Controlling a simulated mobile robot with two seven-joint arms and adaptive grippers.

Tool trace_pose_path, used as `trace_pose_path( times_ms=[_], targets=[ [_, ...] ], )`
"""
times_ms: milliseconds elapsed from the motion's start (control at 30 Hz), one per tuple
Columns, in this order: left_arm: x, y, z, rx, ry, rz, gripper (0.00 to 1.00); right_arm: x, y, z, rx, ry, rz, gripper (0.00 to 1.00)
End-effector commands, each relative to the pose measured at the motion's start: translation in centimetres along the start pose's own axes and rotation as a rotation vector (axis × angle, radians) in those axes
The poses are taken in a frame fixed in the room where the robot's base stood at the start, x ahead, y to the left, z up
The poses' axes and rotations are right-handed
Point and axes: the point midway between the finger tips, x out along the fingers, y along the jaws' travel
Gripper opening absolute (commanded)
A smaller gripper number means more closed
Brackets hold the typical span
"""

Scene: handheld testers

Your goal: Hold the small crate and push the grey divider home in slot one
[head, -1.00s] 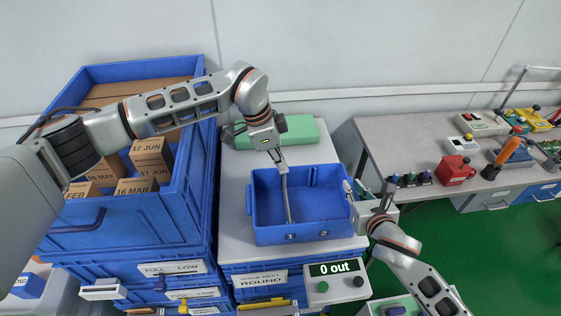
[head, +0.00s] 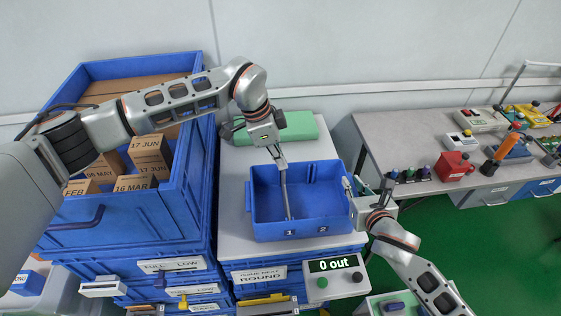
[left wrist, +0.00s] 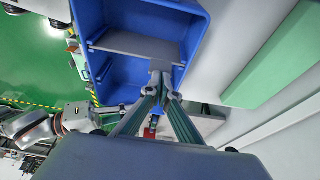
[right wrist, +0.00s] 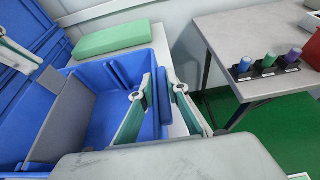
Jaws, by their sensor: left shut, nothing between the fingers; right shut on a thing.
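The small blue crate (head: 270,232) stands on a grey top, with slot marks 1 and 2 on its near wall. The grey divider (head: 286,200) stands in the crate in line with mark 1; it also shows in the left wrist view (left wrist: 133,45) and the right wrist view (right wrist: 60,122). I cannot tell how deep it sits. My right gripper (head: 357,190) is shut on the crate's right wall, one finger on each side (right wrist: 165,85).
A large blue bin (head: 185,215) with dated boxes stands to the left. A green case (head: 290,128) lies behind the crate. A grey bench (head: 400,135) with testers is at the right.

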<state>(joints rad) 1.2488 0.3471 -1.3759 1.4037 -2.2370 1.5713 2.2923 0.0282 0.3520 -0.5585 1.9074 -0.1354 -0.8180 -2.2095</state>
Motion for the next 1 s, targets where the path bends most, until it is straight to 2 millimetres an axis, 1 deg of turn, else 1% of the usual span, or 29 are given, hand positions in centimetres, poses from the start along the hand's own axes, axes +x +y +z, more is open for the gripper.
trace_pose_path(
  times_ms=[200, 467, 567, 800, 1000],
  targets=[
    [-1.9, -0.1, -0.6, 0.0, 0.0, -0.002, 0.0, 0.0, 0.0, 0.0, 0.0, 0.001, 0.0, 0.0],
    [-3.2, -0.1, -0.8, 0.0, 0.001, -0.002, 0.0, 0.0, 0.0, 0.0, 0.0, 0.001, 0.0, 0.0],
    [-4.6, -0.1, -0.8, 0.0, 0.002, -0.003, 0.0, 0.0, 0.0, 0.0, 0.0, 0.001, 0.0, 0.0],
    [-9.5, -0.1, -0.7, -0.001, 0.001, -0.004, 0.0, 0.0, 0.0, 0.0, 0.0, 0.001, 0.0, 0.0],
    [-12.7, -0.1, -0.7, -0.001, 0.0, -0.003, 0.0, 0.0, 0.0, 0.0, 0.0, 0.001, 0.0, 0.0]
  ],
)
